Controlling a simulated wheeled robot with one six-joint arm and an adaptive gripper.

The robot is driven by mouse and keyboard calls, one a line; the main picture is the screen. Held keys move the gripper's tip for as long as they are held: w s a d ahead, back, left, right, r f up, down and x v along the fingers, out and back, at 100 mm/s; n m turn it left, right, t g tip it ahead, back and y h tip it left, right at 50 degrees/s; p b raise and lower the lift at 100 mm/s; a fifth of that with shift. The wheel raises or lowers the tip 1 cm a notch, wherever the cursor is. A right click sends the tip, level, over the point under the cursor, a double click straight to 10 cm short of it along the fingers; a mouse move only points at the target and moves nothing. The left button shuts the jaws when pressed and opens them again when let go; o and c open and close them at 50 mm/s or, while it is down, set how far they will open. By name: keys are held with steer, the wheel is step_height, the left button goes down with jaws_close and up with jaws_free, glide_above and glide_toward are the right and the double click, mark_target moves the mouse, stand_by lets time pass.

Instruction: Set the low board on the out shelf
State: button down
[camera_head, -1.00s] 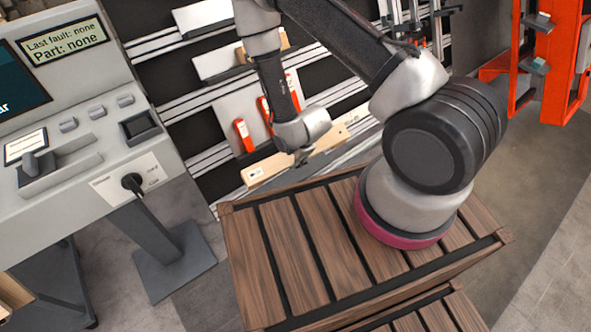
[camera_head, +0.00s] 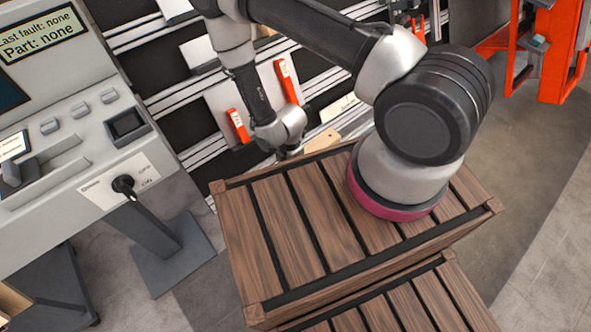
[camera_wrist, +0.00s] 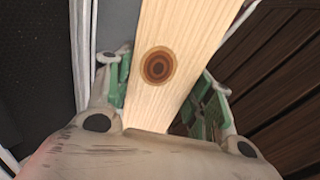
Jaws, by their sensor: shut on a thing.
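The low board (camera_wrist: 165,70) is pale wood with a dark round knot. In the wrist view it runs from between the fingers up past the top edge. My gripper (camera_wrist: 163,85) is shut on it, with green finger pads on either side. In the head view the gripper (camera_head: 287,152) hangs above the far edge of the slatted wooden top. A short piece of pale board (camera_head: 322,141) shows just right of it; the rest is hidden. I cannot tell which shelf is the out shelf.
A rack with white rails (camera_head: 188,92) and orange-red pieces (camera_head: 288,80) stands behind the gripper. A grey control console (camera_head: 75,130) is at left. An orange frame (camera_head: 558,60) stands at far right. My arm stands on the slatted wooden top (camera_head: 285,235).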

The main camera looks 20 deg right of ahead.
steer(key=w+f, duration=0.1)
steer(key=w, duration=0.1)
steer(key=w+a+f, duration=0.1)
steer(key=w, duration=0.1)
steer(key=w+a+f, duration=0.1)
steer(key=w+f, duration=0.1)
steer(key=shift+w+a, duration=0.1)
steer(key=shift+w, duration=0.3)
steer(key=shift+w+a+f, duration=0.25)
steer(key=shift+w+f, duration=0.4)
steer(key=shift+f, duration=0.15)
steer(key=shift+f, duration=0.45)
steer(key=c, duration=0.5)
jaws_free()
steer(key=shift+r, duration=0.1)
steer(key=shift+c, duration=0.3)
steer(key=shift+r, duration=2.95)
